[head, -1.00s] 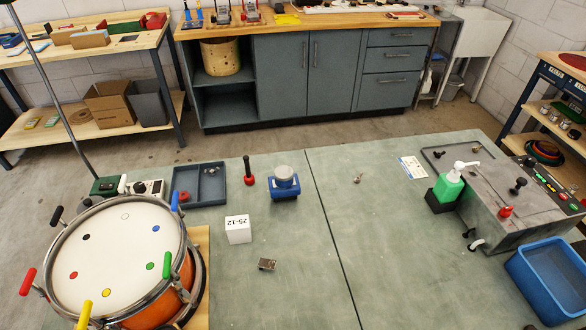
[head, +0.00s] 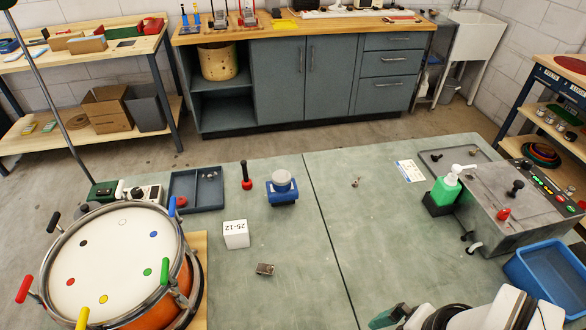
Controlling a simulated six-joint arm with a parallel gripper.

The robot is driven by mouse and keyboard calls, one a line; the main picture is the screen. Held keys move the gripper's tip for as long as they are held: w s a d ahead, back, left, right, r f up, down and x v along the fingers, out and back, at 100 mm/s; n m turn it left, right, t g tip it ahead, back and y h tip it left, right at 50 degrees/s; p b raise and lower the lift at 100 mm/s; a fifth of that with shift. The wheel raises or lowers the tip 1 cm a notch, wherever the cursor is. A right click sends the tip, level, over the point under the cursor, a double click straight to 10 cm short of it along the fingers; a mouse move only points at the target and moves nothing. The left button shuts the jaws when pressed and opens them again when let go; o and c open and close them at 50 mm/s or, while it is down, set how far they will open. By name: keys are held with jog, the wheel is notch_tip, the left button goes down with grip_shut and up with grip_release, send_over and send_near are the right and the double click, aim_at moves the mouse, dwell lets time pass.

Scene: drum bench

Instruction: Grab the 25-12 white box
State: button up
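The white box (head: 236,235) marked 25-12 sits on the green bench top, just right of the drum. Its label reads upside down in the head view. Part of my arm shows at the bottom right of the head view, with what looks like my gripper (head: 392,317) at its left end, cut by the frame's lower edge. It is well to the right of the white box and apart from it. Whether its fingers are open or shut does not show.
The drum (head: 112,258) with coloured handles fills the lower left. A small metal part (head: 265,269) lies in front of the box. A blue-and-grey device (head: 282,187), a red-based tool (head: 246,177) and a dark tray (head: 197,190) stand behind it. The bench centre is mostly clear.

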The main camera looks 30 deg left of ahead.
jog(key=w+a+f+n+t, duration=0.2)
jog(key=w+a+f, duration=0.1)
jog(key=w+a, duration=0.4)
jog(key=n+t+y, duration=0.6)
jog(key=n+y, duration=0.1)
jog(key=n, duration=0.2)
send_near(238, 234)
jog(key=shift+n, duration=0.3)
jog(key=x, duration=1)
jog(key=shift+f, duration=0.1)
jog(key=x, duration=0.6)
jog(key=shift+s+a, duration=0.2)
jog(key=c, duration=1.4)
